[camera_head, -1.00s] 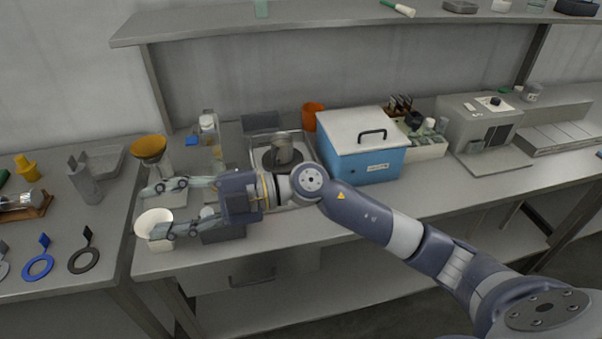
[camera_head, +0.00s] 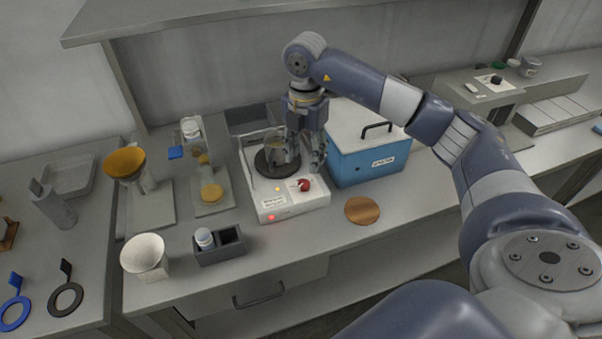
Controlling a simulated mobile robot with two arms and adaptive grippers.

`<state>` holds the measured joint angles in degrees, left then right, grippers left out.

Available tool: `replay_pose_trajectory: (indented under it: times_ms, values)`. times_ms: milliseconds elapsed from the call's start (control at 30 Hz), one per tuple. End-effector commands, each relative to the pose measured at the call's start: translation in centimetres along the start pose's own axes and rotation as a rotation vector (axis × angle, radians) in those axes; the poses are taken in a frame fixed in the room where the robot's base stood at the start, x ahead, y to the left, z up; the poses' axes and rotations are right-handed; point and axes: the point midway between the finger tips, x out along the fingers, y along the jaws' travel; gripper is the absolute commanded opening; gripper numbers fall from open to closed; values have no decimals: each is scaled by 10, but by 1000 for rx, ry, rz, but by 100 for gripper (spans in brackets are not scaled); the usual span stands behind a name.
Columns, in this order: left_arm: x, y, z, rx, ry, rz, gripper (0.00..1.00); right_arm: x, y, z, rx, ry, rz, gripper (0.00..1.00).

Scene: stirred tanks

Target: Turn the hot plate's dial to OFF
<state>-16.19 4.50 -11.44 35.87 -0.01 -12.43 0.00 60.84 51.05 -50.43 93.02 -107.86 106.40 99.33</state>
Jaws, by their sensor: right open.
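The hot plate (camera_head: 262,207) is a white box on the bench with a dark round heating top and lit lamps on its front. Its red dial (camera_head: 304,185) is on the front right of its upper face; I cannot read the setting. A glass beaker (camera_head: 274,148) stands on the heating top. My right gripper (camera_head: 305,167) points down from above, open, with its fingers just behind and above the dial, close to the beaker's right side. Whether a finger touches either is not clear. My left gripper is not in view.
A blue box with a white lid (camera_head: 367,163) stands close on the right. A copper disc (camera_head: 362,210) lies in front of it. A grey holder with a bottle (camera_head: 219,246) and a white cup (camera_head: 145,256) stand front left. The bench front between holder and disc is clear.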

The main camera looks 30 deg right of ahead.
Motion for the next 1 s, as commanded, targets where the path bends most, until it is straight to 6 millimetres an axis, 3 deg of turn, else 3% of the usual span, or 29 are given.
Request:
replay_pose_trajectory:
  times_ms: [100,267,400,600,833,867,1000]
  values:
    - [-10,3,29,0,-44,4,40,23,-1,-1,-1,3,-5,44]
    - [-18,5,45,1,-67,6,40,53,-1,-1,-2,3,-2,44]
    - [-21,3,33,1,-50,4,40,72,0,-1,-2,4,-1,44]
    - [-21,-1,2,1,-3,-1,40,85,0,-1,-4,3,2,44]
    - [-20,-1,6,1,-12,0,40,86,1,-1,-4,3,3,44]
    - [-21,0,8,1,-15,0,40,86,1,-1,-4,3,3,42]
    - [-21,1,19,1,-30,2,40,86,1,-1,-4,3,3,10]
